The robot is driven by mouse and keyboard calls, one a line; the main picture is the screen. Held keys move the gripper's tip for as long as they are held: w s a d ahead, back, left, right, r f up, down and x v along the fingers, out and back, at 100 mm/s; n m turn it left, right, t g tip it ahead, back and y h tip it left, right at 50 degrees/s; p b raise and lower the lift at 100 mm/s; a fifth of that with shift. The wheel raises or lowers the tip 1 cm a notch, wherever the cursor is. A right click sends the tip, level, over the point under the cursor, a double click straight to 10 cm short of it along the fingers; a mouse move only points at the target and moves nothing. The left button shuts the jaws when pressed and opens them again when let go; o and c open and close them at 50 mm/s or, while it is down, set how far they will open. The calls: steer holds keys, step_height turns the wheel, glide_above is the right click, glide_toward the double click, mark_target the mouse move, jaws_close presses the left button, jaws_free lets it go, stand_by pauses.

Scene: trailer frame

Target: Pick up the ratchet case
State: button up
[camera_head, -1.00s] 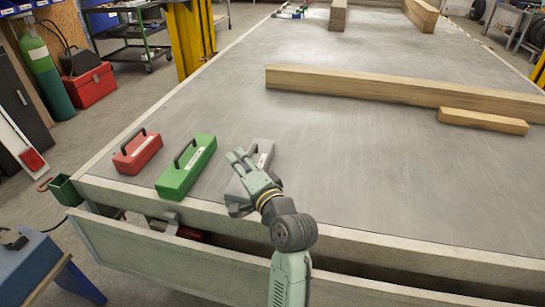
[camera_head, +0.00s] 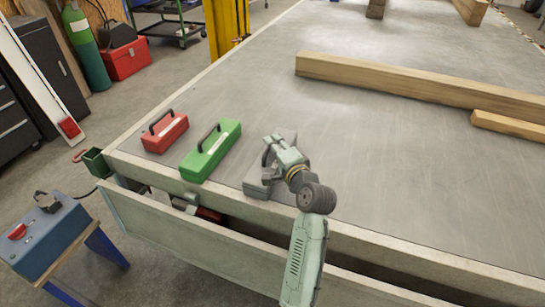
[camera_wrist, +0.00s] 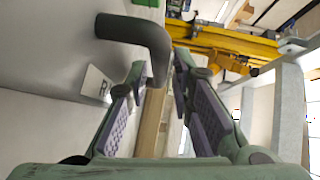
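A grey case (camera_head: 255,178) lies on the near edge of the trailer bed, right of the green case. In the wrist view its wall (camera_wrist: 55,45) fills the left, with a white label (camera_wrist: 97,84) whose visible letter is R. Its dark handle (camera_wrist: 140,36) reaches in between my fingertips. My gripper (camera_head: 270,152) is over the case and hides part of it. In the wrist view my gripper (camera_wrist: 160,70) is open, with purple pads apart on either side of the handle's end. I cannot tell whether a finger touches the handle.
A green case (camera_head: 211,160) and a red case (camera_head: 160,142) stand to the left on the trailer bed (camera_head: 330,130). A long wooden beam (camera_head: 400,83) and a shorter one (camera_head: 505,126) lie farther back right. The bed between is clear.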

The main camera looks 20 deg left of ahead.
steer(key=shift+x, duration=0.95)
jaws_close()
steer(key=shift+r, duration=0.1)
